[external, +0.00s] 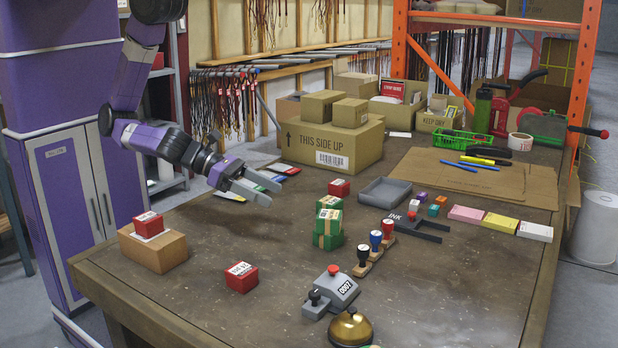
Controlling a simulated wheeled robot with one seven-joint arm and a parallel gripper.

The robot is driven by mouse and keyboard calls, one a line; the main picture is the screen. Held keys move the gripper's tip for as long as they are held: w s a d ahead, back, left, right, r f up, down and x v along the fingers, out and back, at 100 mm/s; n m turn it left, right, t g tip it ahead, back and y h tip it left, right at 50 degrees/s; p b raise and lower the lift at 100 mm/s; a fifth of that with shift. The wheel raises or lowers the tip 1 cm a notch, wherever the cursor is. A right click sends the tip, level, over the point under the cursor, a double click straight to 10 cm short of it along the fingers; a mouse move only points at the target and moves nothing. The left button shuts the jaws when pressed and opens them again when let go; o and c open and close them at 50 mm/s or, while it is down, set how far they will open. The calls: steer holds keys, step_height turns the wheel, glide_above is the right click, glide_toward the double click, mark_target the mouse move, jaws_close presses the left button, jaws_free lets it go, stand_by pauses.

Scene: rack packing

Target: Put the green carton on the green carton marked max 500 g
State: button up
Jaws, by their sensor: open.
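Small green cartons with pale labels are grouped in the middle of the table in the external view. A front green carton (328,240) sits nearest the camera, and another green carton (329,203) shows above it in the picture. They overlap closely, so I cannot tell exactly how they are stacked, and the label text is too small to read. My gripper (273,195) is open and empty. It hangs above the table to the left of the green cartons, apart from them, with its fingers pointing right and slightly down.
Red cartons stand around: one (241,277) at the front left, one (339,187) behind the green ones, one (149,224) on a brown box (152,248). Stamps (375,241), a grey numbering device (334,290) and a brass bell (351,327) lie right and front. A grey tray (385,192) is behind.

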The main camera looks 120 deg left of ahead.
steer(key=s+d+n+h, duration=0.2)
steer(key=s+n+h, duration=0.2)
steer(key=s+n, duration=1)
steer(key=s+a+r+n+t, duration=0.1)
steer(key=s+a+r+n, duration=0.1)
steer(key=r+n, duration=0.3)
steer(key=s+a+r+n+t+h, duration=0.1)
steer(key=s+a+r+n, duration=0.2)
steer(key=n, duration=0.9)
step_height(320, 180, up, 2)
steer(key=shift+s+a, duration=0.15)
steer(key=shift+s, duration=0.95)
